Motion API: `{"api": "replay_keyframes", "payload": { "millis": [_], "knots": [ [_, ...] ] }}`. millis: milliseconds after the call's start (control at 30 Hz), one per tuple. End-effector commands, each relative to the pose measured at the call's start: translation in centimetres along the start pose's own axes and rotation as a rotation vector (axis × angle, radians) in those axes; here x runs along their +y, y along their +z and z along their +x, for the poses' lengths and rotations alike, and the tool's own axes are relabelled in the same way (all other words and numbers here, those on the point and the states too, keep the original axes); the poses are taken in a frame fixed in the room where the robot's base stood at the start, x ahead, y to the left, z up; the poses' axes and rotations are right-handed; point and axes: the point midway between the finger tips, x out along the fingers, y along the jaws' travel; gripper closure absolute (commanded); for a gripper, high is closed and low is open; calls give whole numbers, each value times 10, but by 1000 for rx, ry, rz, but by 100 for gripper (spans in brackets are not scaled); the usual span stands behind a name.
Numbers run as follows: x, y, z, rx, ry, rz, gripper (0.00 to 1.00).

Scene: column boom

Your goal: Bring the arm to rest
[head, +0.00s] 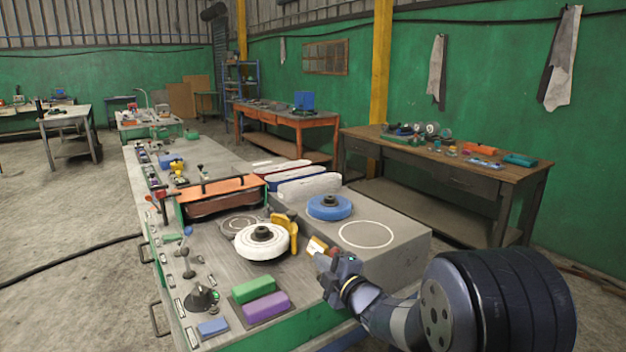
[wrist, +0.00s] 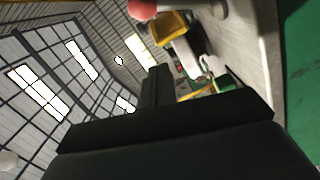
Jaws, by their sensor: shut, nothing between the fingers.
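My arm reaches in from the lower right of the head view, with my gripper (head: 318,247) in front of the near right end of the long workbench (head: 220,240). The gripper is shut and empty. It stands apart from the white buffing wheel (head: 262,241) and its yellow guard (head: 287,233), which are to its left. In the wrist view the dark shut fingers (wrist: 157,84) point up the picture, with tilted windows and roof behind them.
A blue wheel (head: 329,207) and a white ring mark (head: 366,234) are on the raised grey block (head: 405,243) behind the gripper. Green (head: 253,289) and purple (head: 265,305) bars lie at the near edge. A brown table (head: 440,165) stands by the green wall.

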Motion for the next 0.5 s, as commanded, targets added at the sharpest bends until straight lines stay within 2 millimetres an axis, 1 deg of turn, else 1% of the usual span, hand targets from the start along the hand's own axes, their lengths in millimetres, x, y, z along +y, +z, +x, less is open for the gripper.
{"api": "replay_keyframes", "payload": {
  "millis": [200,500],
  "knots": [
    [-11,-6,-1,-3,3,-127,100],
    [-21,-17,-1,-4,11,-304,100]
  ]
}}
